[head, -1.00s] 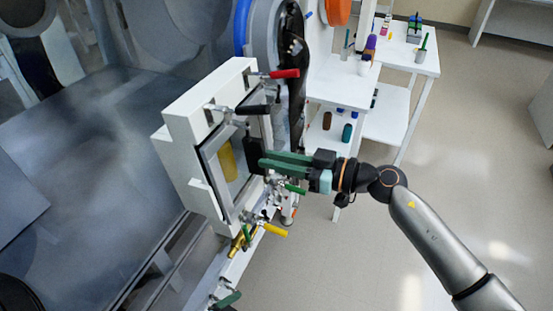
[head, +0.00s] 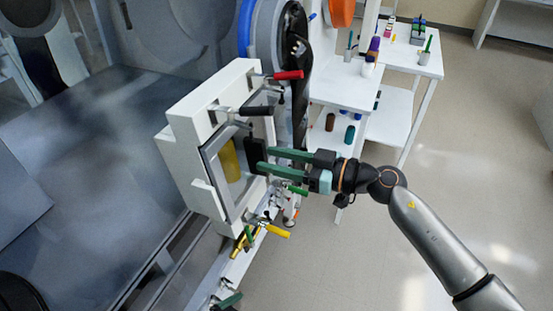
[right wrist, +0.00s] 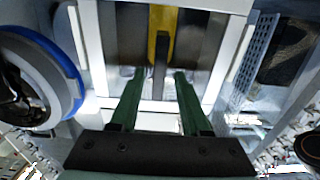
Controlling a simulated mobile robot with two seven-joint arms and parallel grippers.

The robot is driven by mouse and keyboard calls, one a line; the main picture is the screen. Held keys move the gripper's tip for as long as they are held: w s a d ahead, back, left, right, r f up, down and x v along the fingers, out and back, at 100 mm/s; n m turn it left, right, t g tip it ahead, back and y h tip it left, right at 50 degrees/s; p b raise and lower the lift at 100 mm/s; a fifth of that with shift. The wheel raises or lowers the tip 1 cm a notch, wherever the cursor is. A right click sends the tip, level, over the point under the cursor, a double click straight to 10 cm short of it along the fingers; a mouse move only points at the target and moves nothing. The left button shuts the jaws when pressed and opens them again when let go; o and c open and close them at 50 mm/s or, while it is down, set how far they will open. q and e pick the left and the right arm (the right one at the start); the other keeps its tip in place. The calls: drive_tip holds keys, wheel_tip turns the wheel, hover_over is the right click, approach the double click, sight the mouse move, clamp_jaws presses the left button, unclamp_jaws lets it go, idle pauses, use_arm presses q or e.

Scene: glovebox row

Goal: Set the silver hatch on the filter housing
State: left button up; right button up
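The white filter housing (head: 188,122) stands at the centre of the head view, its front facing my right arm. The silver hatch (head: 214,168) lies against that front, with a yellow strip (head: 229,162) on its face and a black handle (head: 252,153) standing out. The right wrist view shows the hatch (right wrist: 196,45) straight ahead, with the handle (right wrist: 161,68) between my fingers. My right gripper (head: 264,159) is open, its green fingers either side of the handle with a gap on each side. The seam behind the hatch is partly hidden. My left gripper is out of view.
Clamps with red (head: 288,75), black (head: 256,111) and yellow (head: 277,231) handles surround the housing front. A round port with a blue ring (head: 243,30) lies beyond it. White shelves (head: 340,85) with bottles stand behind. Open floor (head: 350,265) lies at lower right.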

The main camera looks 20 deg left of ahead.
drive_tip(key=shift+o, duration=0.4)
drive_tip(key=shift+f, duration=0.25)
drive_tip(key=d+r+b, duration=0.1)
drive_tip(key=d+r, duration=0.1)
drive_tip(key=d, duration=1.1)
drive_tip(key=d+f+m+t+h, duration=0.8)
drive_tip(key=d+f+m+t, duration=0.3)
drive_tip(key=f+m+t, duration=0.4)
drive_tip(key=s+d+f+g+h, duration=0.3)
drive_tip(key=s+d+f, duration=0.2)
drive_tip(key=s+f, duration=0.4)
drive_tip(key=s+d+f+g+h, duration=0.3)
drive_tip(key=s+d+f, duration=0.2)
drive_tip(key=s+f, duration=0.5)
drive_tip(key=shift+d+f+m+h, duration=0.3)
drive_tip(key=shift+f, duration=0.3)
drive_tip(key=shift+w+a, duration=0.1)
drive_tip(key=shift+w, duration=0.05)
